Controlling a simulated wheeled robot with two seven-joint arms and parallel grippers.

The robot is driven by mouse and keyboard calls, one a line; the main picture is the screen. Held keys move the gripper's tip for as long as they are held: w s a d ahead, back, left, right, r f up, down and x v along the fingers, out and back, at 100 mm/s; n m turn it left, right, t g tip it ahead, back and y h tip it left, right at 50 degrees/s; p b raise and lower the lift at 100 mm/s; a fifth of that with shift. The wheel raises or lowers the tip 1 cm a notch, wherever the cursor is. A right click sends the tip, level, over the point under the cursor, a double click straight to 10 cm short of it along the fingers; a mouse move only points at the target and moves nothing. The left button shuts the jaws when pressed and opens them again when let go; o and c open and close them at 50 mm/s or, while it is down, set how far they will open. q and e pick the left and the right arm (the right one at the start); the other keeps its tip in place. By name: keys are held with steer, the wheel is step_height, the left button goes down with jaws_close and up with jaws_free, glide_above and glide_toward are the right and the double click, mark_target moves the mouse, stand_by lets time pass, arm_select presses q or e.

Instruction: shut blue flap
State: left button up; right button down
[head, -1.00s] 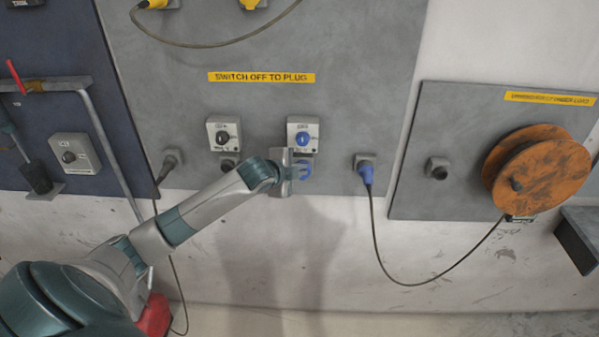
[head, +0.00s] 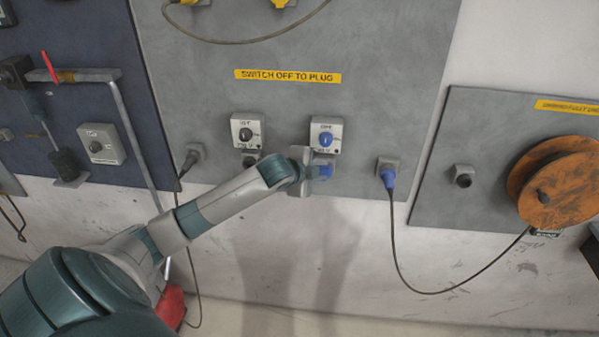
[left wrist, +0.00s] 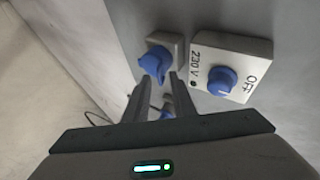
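The blue flap (head: 324,171) is on a grey socket below the right-hand switch box, partly behind my left gripper in the head view. In the left wrist view the blue flap (left wrist: 155,65) sticks out from its grey housing; I cannot tell how far open it stands. My left gripper (left wrist: 160,80) points at it, with its fingers apart and nothing held between them. In the head view my left gripper (head: 308,170) is just left of the flap; contact cannot be made out. My right gripper is not in view.
A switch box with a blue knob (left wrist: 222,80), marked OFF and 230 V, sits close beside the socket. A blue plug with a cable (head: 388,177) is to the right. Another switch box (head: 247,131) is to the left. An orange reel (head: 560,185) hangs at far right.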

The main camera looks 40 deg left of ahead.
arm_select(q)
steer(key=b+v, duration=0.5)
steer(key=v, duration=1.1)
steer(key=shift+s+b, duration=0.2)
steer(key=shift+b, duration=0.2)
steer(key=shift+a, duration=0.1)
